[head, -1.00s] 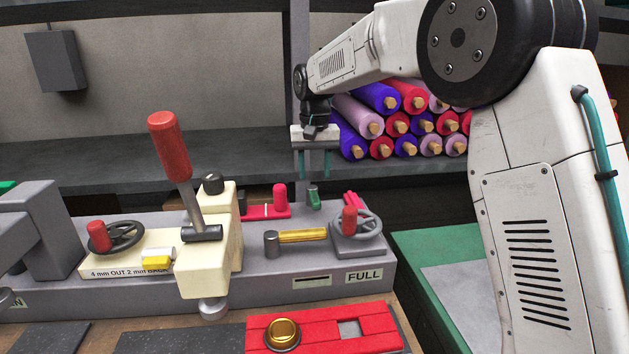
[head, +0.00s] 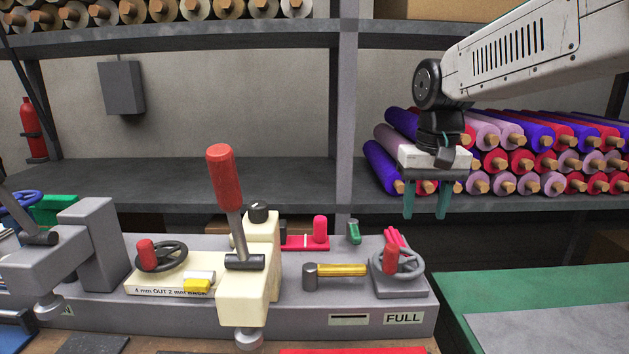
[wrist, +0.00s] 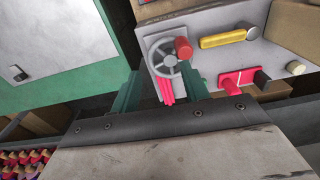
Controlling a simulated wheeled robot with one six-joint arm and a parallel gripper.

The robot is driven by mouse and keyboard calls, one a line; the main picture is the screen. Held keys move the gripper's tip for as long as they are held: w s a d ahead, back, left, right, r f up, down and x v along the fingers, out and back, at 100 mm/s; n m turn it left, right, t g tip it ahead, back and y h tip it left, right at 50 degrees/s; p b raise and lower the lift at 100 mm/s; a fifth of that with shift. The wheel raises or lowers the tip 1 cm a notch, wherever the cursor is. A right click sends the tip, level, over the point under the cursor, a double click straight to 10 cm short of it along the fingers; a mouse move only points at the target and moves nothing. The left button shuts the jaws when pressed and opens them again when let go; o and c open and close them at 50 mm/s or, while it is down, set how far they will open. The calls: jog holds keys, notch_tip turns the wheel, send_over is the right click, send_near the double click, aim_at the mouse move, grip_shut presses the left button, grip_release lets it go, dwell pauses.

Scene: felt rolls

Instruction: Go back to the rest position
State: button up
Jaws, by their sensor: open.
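My gripper (head: 427,200) is open and empty in the head view. Its two teal fingers point down, spread apart, in front of the stacked felt rolls. It hangs in the air above and to the right of the grey machine's handwheel (head: 401,262). In the wrist view the teal fingers of my gripper (wrist: 160,95) are apart with nothing between them, and the handwheel (wrist: 163,53) shows beyond them. The grey machine (head: 300,318) has an upright red-handled lever (head: 224,180) on a cream block.
Felt rolls (head: 540,160) are stacked on the shelf behind my gripper. A shelf post (head: 344,110) stands to its left. A green table (head: 540,290) with a grey sheet is at right. A yellow-handled hammer (head: 340,270) lies on the machine. A fire extinguisher (head: 33,130) is far left.

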jog(key=s+d+f, duration=0.2)
jog(key=s, duration=0.6)
jog(key=s+d+f, duration=0.2)
jog(key=s+f, duration=0.1)
jog(key=s, duration=0.6)
jog(key=s+d+f, duration=0.2)
jog(key=s, duration=0.7)
jog(key=shift+s+d+f+t, duration=0.15)
jog(key=shift+s+d+t, duration=0.1)
jog(key=shift+t, duration=0.15)
